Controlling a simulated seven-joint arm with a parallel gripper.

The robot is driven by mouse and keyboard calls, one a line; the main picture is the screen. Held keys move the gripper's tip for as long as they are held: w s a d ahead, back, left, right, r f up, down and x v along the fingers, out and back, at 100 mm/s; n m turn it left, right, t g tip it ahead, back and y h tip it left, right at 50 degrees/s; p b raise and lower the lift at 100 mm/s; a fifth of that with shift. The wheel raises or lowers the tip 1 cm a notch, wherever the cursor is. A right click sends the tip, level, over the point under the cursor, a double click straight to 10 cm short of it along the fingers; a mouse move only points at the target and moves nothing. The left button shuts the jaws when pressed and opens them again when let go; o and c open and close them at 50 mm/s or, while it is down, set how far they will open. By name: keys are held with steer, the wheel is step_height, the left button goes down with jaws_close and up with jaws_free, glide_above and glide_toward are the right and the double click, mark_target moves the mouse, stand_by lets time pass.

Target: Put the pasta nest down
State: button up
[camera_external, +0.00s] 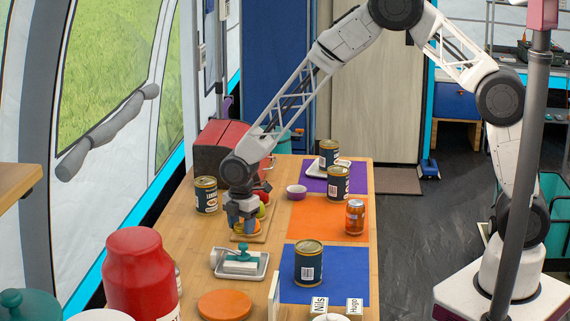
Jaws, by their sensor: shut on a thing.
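My gripper (243,222) points straight down over a small wooden board (263,238) left of the middle of the table. It is shut on a small yellow-orange thing that looks like the pasta nest (247,231). The gripper hides much of this thing. It is low over the board, and I cannot tell whether it touches the board. Red, yellow and green round things, perhaps fruit (263,204), are just behind and to the right of the gripper.
A dark can (206,195) stands left of the gripper. A tray with a teal-handled dish (240,266) lies in front. A big red jar (140,275) stands at front left.

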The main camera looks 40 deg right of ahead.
steer(key=w+d+m, duration=0.1)
steer(key=w+d, duration=0.1)
steer(key=w+d+r+m, duration=0.1)
steer(key=w+d+m, duration=0.1)
steer(key=w, duration=0.1)
steer(key=w+d+r+m, duration=0.1)
steer(key=w+d+m, duration=0.1)
steer(key=w, duration=0.1)
steer(key=shift+w, duration=0.1)
steer(key=w+d+m, duration=0.2)
steer(key=w+d, duration=0.1)
steer(key=d, duration=0.1)
steer(key=w+d+m, duration=0.2)
steer(key=d, duration=0.3)
steer(key=w+d+m, duration=0.3)
steer(key=d, duration=0.1)
steer(key=shift+w+d+r, duration=0.15)
steer(key=shift+w+r, duration=0.15)
steer(key=shift+r, duration=0.1)
steer(key=w+d+m, duration=0.3)
steer(key=d+m, duration=0.1)
steer(key=d, duration=0.5)
steer(key=w+d+r+m, duration=0.1)
steer(key=d+m, duration=0.3)
steer(key=d, duration=0.5)
steer(key=w+d+m, duration=0.4)
steer(key=d, duration=0.5)
steer(key=shift+w+r+m, duration=0.25)
steer(key=shift+w+m, duration=0.05)
